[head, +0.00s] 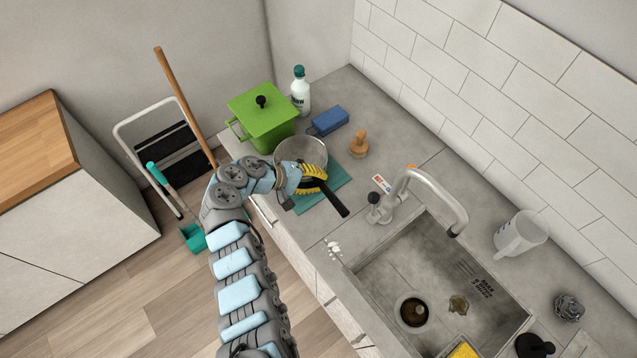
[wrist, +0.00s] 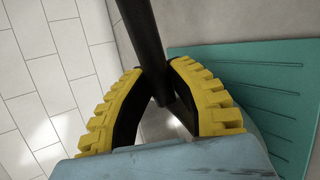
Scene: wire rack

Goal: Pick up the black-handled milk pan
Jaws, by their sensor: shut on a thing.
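The milk pan (head: 300,150) is a grey metal pan beside the green pot, at the teal ribbed mat. Its black handle (head: 332,199) points toward the sink. My gripper (head: 315,176), with yellow ribbed fingers, is shut on the handle close to the pan. In the wrist view the fingers (wrist: 154,72) close from both sides around the black handle (wrist: 143,35), which runs up out of the frame. The pan body is mostly hidden there. I cannot tell whether the pan touches the mat or hangs just above it.
A green lidded pot (head: 262,118), a white bottle (head: 300,92), a blue sponge (head: 328,121) and a wooden brush (head: 359,145) stand close by. The teal mat (head: 335,185) lies underneath. The tap (head: 440,190) and sink (head: 375,270) are to the right.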

